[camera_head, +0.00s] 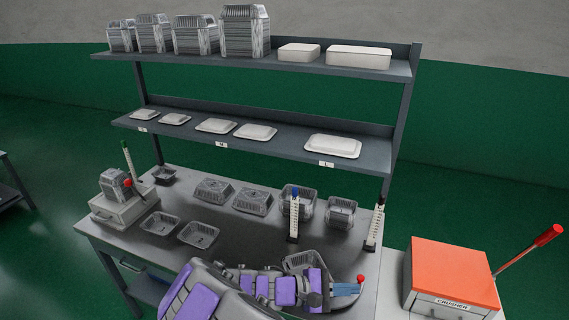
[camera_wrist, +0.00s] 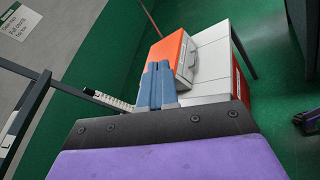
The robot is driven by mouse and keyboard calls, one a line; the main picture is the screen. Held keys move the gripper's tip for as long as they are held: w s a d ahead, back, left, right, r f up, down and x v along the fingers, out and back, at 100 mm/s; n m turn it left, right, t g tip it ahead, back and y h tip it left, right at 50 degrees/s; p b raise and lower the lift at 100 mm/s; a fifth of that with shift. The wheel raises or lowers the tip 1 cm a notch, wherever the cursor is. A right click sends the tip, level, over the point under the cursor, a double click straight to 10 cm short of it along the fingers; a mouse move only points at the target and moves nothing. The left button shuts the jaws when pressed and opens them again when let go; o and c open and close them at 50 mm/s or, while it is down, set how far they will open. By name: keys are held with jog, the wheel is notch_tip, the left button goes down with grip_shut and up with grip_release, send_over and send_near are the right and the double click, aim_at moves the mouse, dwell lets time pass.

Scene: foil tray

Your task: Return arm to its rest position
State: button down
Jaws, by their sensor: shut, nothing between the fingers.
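My arm reaches from the bottom of the head view over the front edge of the workbench (camera_head: 150,229), pointing right. My gripper (camera_head: 348,289) has blue fingers, closed together and empty. In the wrist view my gripper (camera_wrist: 156,85) shows its two fingers side by side, with nothing between them. A foil tray (camera_head: 303,263) sits just behind my arm, partly hidden by it. A red ball-topped knob (camera_head: 361,279) shows close to the fingertips; I cannot tell whether they touch.
An orange-topped crusher (camera_head: 452,270) with a red-handled lever stands at right; it also shows in the wrist view (camera_wrist: 170,50). Several foil trays (camera_head: 253,201) and upright scales (camera_head: 294,215) stand on the bench. A shelf rack (camera_head: 240,131) rises behind. A grey press (camera_head: 124,208) stands at left.

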jog(key=s+d+r+m+g+y, duration=0.3)
jog(key=s+d+m+y, duration=0.1)
jog(key=s, duration=0.3)
jog(key=s+d+r+m+g+y, duration=0.3)
jog(key=s+d+r+m, duration=0.15)
jog(key=s, duration=0.35)
jog(key=s+a+r+m+t+y, duration=0.1)
jog(key=s+a+m+y, duration=0.3)
jog(key=s+a+y, duration=0.4)
jog(key=s+a+t, duration=0.1)
jog(key=s, duration=0.3)
jog(key=shift+a+y, duration=0.15)
jog(key=shift+y, duration=0.15)
